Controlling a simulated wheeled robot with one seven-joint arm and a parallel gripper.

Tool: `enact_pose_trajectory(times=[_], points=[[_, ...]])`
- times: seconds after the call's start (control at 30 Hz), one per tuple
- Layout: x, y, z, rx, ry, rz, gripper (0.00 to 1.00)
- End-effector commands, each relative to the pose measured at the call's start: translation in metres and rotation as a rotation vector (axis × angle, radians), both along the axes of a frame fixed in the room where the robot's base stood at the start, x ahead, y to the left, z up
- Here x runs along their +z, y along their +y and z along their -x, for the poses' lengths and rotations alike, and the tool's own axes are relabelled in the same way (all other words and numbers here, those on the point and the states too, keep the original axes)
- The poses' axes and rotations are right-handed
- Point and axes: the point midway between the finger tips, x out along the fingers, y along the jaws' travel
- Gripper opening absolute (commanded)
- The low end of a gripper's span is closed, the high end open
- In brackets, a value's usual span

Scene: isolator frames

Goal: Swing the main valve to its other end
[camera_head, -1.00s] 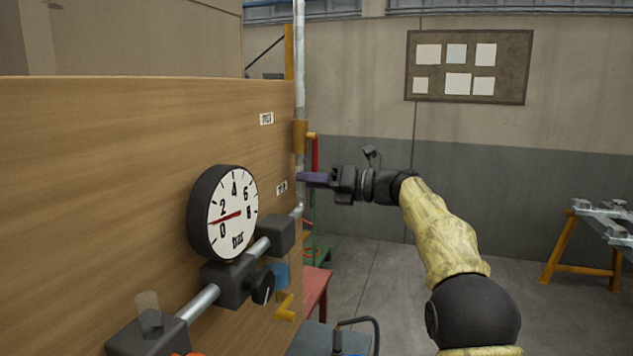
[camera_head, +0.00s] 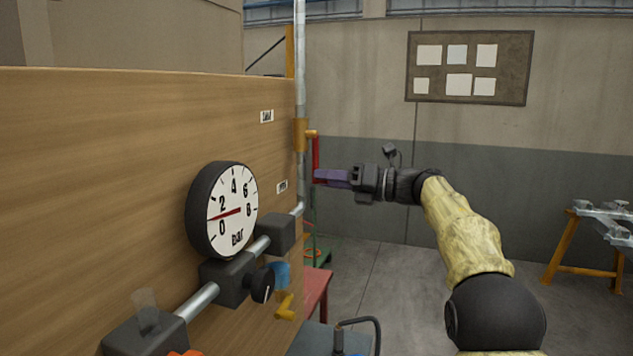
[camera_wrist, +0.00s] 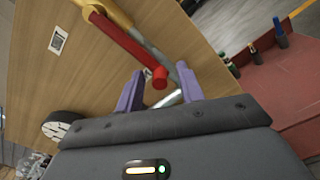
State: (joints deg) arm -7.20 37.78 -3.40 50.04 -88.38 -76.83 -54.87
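The main valve has a brass-yellow body (camera_head: 301,135) on the vertical pipe at the panel's right edge. Its red lever (camera_head: 315,152) hangs straight down from it. In the wrist view the red lever (camera_wrist: 122,42) runs from the yellow body to a round end that shows between my fingertips. My gripper (camera_head: 317,177) points left at the lever's lower end. In the wrist view its two purple fingers (camera_wrist: 160,75) are spread apart, one on each side of the lever's end. I cannot tell whether either finger touches it.
A round gauge (camera_head: 228,211) on the wooden panel (camera_head: 130,150) reads between 0 and 2. An upper label (camera_head: 267,116) and a lower label (camera_head: 282,187) are on the panel near the valve. A red bench (camera_head: 315,292) stands below.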

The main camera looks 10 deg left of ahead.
Motion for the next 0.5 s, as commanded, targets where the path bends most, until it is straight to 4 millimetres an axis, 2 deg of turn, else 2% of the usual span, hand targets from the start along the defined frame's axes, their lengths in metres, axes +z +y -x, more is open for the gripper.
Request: enact_pose_trajectory(times=[0.03, 0.5], points=[[-0.002, -0.012, 0.001, -0.004, -0.001, 0.0, 0.38], [0.0, -0.105, 0.015, -0.006, -0.001, -0.002, 0.38]])
